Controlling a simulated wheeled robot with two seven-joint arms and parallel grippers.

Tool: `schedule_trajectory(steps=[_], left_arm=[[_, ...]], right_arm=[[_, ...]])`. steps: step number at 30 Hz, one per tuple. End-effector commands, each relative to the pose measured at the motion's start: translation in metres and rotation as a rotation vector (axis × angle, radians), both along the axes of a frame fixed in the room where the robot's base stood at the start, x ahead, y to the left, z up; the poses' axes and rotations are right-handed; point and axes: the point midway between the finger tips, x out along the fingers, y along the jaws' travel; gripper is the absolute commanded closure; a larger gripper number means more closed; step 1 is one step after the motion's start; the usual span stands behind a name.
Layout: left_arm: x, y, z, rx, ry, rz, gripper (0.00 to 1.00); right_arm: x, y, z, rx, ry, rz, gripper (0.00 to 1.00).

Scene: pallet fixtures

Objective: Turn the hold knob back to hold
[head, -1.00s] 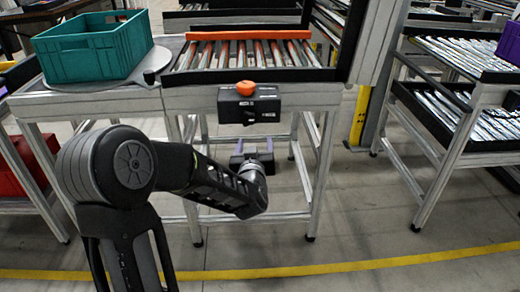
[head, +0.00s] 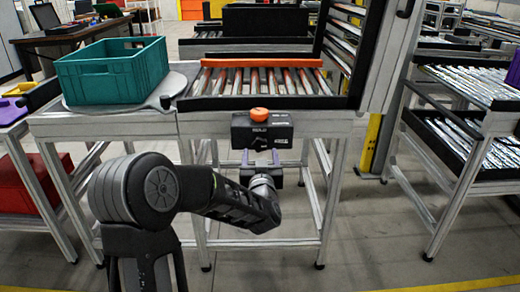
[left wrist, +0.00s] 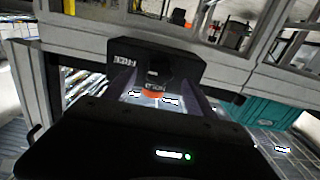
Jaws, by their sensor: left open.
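The hold station is a black box (head: 276,131) on the front edge of the conveyor table, with an orange mushroom button (head: 259,114) on top. A small dark knob (head: 258,143) sits on its front face; its turned position is too small to read. My left gripper (head: 261,156) is open, just in front of and below the box. In the left wrist view the box (left wrist: 125,62) appears upside down, with the orange button (left wrist: 153,93) showing between the two spread fingers (left wrist: 156,84). Nothing is held. My right gripper is not in view.
A teal crate (head: 112,72) stands on a round plate left of the roller conveyor (head: 262,82). Aluminium table legs (head: 333,200) stand below and behind my arm. A second roller rack (head: 458,120) is at the right. The floor between is clear.

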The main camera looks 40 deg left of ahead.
Motion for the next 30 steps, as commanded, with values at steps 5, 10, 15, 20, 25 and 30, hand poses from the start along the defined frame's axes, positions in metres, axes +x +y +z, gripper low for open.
schedule_trajectory(steps=[5,10,15,20,25,30], left_arm=[[0.022,0.017,-0.001,-0.001,0.000,0.001,0.35],[0.033,0.025,-0.001,-0.001,0.001,0.000,0.35],[0.035,0.026,0.000,0.000,0.000,0.000,0.35],[0.035,0.026,0.000,-0.001,0.001,0.000,0.39],[0.035,0.026,0.000,-0.001,0.001,0.000,0.53],[0.034,0.026,0.000,-0.001,0.001,0.000,0.67]], right_arm=[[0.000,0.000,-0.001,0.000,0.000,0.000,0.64],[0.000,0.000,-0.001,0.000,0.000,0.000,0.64],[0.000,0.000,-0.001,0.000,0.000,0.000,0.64],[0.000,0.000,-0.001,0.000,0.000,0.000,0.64],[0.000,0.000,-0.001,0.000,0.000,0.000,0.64],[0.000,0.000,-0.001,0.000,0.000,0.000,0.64]])
